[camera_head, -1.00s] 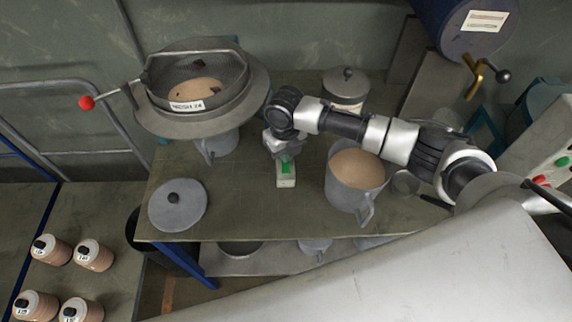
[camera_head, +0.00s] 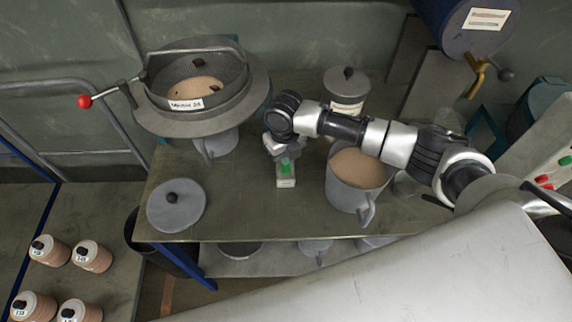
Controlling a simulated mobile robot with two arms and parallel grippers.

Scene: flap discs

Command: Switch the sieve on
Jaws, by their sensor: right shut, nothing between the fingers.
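The sieve (camera_head: 205,105) is a round grey metal pan with a mesh label, at the back left of the table. It holds some tan grain and small dark pieces. A lever with a red ball (camera_head: 85,101) sticks out from its left side. A small pale switch box with a green button (camera_head: 286,172) is on the table right of the sieve. My right gripper (camera_head: 283,155) points down at the switch box, at or just above the green button; I cannot tell whether it touches. It is shut and empty. My left gripper is not in view.
A jug of tan grain (camera_head: 358,170) stands right of the switch box, with a lidded pot (camera_head: 346,90) behind. A round grey lid (camera_head: 177,206) lies at the table's front left. The table (camera_head: 240,215) is bare in front of the switch box.

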